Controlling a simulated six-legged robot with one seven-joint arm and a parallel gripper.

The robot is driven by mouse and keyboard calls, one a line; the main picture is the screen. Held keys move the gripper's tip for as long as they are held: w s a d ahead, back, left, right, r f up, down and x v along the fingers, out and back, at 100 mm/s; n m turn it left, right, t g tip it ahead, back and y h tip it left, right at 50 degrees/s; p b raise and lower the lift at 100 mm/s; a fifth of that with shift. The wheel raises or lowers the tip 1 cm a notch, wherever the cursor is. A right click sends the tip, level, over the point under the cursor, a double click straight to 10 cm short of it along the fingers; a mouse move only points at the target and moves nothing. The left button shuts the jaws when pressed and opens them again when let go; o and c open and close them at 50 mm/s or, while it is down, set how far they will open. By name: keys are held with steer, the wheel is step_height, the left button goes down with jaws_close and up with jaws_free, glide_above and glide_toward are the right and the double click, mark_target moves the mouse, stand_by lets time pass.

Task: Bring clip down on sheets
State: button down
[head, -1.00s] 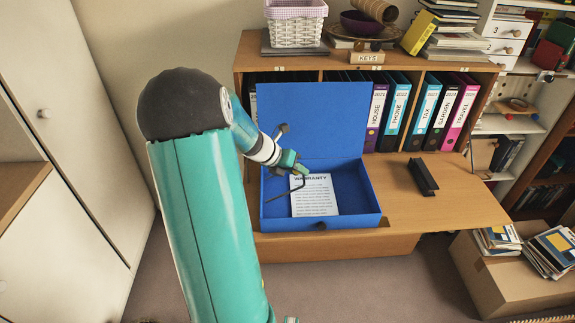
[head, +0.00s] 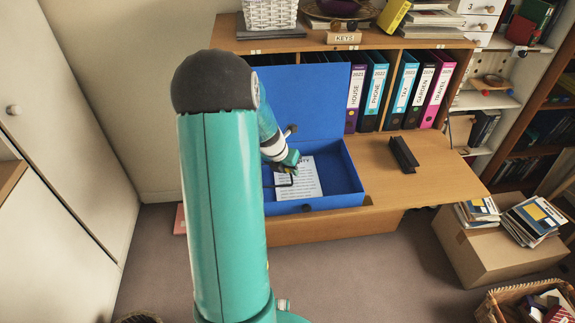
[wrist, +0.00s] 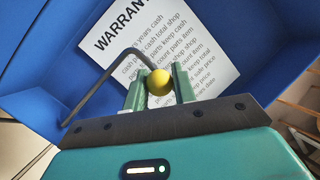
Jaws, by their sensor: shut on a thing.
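A blue box file (head: 345,180) stands open on the wooden desk flap, its lid (head: 305,100) raised at the back. White sheets headed "WARRANTY" (head: 305,180) lie inside and also show in the wrist view (wrist: 205,50). The clip (head: 283,184) is a dark bent rod; in the wrist view the rod (wrist: 92,88) ends in a yellow ball (wrist: 159,82). My gripper (wrist: 160,88) is shut on this ball, with a green finger on each side. In the head view my gripper (head: 290,164) is over the sheets' upper left. The gap between clip and sheets cannot be judged.
A black object (head: 404,155) lies on the flap (head: 440,170) right of the box. Upright binders (head: 400,90) stand behind. A cardboard box (head: 490,250) is on the floor at right. The flap's right part is mostly clear.

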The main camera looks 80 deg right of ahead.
steer(key=shift+f, duration=0.35)
steer(key=shift+s, duration=0.1)
steer(key=c, duration=1.2)
jaws_free()
steer(key=v, duration=1.3)
steer(key=shift+a+r, duration=0.15)
steer(key=shift+r, duration=0.2)
